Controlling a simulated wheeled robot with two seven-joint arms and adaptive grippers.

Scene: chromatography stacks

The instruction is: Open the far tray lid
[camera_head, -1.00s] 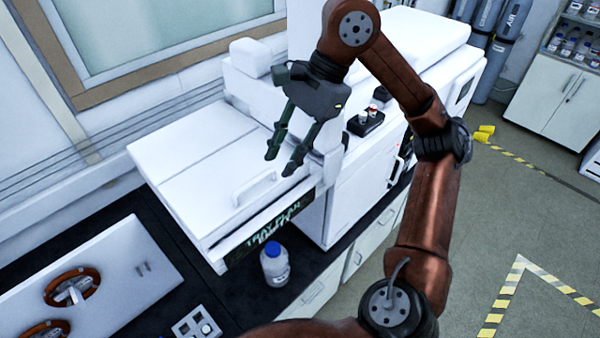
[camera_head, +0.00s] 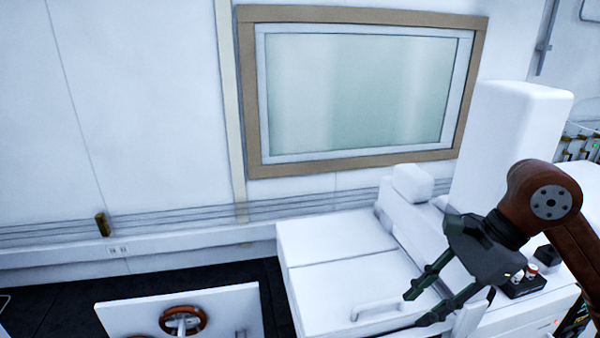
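The white tray unit (camera_head: 330,244) stands on the dark bench, its top lid flat and closed, with a seam across it. A pale handle (camera_head: 376,308) rises near the lid's front edge. I cannot tell whether this is the far tray lid. My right gripper (camera_head: 422,306) is over the lid's right part, just right of the handle, its two dark fingers spread and empty. Whether it touches the lid cannot be told. The tray unit's front face is cut off below the picture. My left gripper is not in view.
A white tower (camera_head: 512,150) rises behind my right arm. A small black control box (camera_head: 522,284) sits on the machine at right. Dark bench (camera_head: 40,298) shows bare at far left.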

